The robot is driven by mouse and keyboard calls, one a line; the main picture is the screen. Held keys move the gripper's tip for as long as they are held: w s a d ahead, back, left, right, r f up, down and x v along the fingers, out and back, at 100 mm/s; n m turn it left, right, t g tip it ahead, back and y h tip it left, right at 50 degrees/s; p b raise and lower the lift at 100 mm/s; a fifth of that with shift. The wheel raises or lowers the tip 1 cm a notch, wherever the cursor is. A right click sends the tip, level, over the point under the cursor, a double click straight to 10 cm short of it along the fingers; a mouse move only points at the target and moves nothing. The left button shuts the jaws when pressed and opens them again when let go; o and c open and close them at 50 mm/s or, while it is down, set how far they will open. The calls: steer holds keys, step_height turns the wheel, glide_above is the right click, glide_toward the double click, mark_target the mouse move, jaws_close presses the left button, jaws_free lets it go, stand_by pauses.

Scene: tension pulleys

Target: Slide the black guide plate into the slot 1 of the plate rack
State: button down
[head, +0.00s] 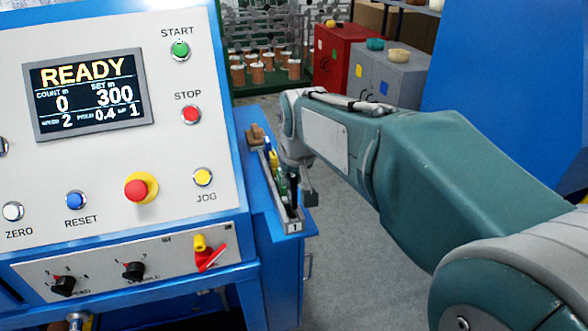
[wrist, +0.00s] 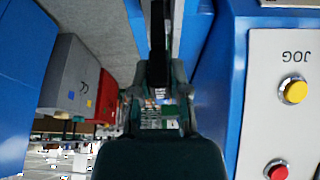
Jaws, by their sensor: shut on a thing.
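The black guide plate (wrist: 160,48) shows edge-on in the wrist view as a dark upright strip. My gripper (wrist: 160,88) is shut on it. In the head view the dark plate (head: 293,190) stands upright at the near end of the plate rack (head: 294,226), close to a front label reading 1. Most of my gripper is hidden there behind the rack's contents and my wrist. I cannot tell whether the plate's lower edge is above the slot or inside it.
The narrow rack sits on a blue side shelf (head: 262,215) beside the control panel (head: 110,120). Yellow, green and blue pieces (head: 273,165) stand in the rack, with a brown block (head: 256,135) behind. Grey floor lies right of the shelf. Red (head: 345,65) and grey cabinets (head: 385,80) stand behind.

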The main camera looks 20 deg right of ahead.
steer(key=shift+f, duration=0.15)
steer(key=shift+a+f, duration=0.1)
steer(key=shift+f, duration=0.05)
steer(key=shift+s+a, duration=0.1)
steer(key=shift+a, duration=0.2)
stand_by(0.5)
steer(key=shift+d, duration=0.1)
steer(key=shift+d, duration=0.3)
steer(key=shift+a, duration=0.25)
steer(key=shift+f, duration=0.15)
stand_by(0.3)
